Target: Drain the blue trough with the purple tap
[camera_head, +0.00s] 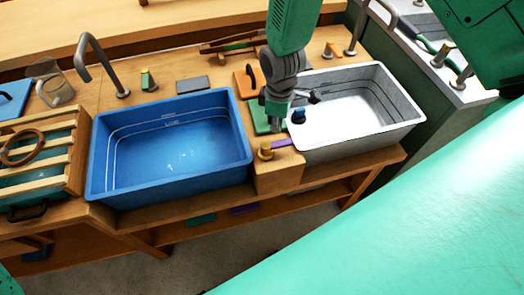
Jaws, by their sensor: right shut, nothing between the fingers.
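The blue trough (170,150) sits in the bench at left of centre. Pale lines run round its inner walls and small light specks show on its floor; I cannot tell how much water is in it. The purple tap (282,145) has a flat purple lever and a brass-coloured body, on a wooden block between the two troughs. The lever points right, towards the white trough. My right gripper (275,122) points down just above and behind the tap, shut and empty. I cannot tell whether it touches the lever. My left gripper is not in view.
Green (262,117) and orange (252,83) pieces lie near my gripper. A slatted crate (50,160) is at left. A curved spout (92,60) rises behind the blue trough.

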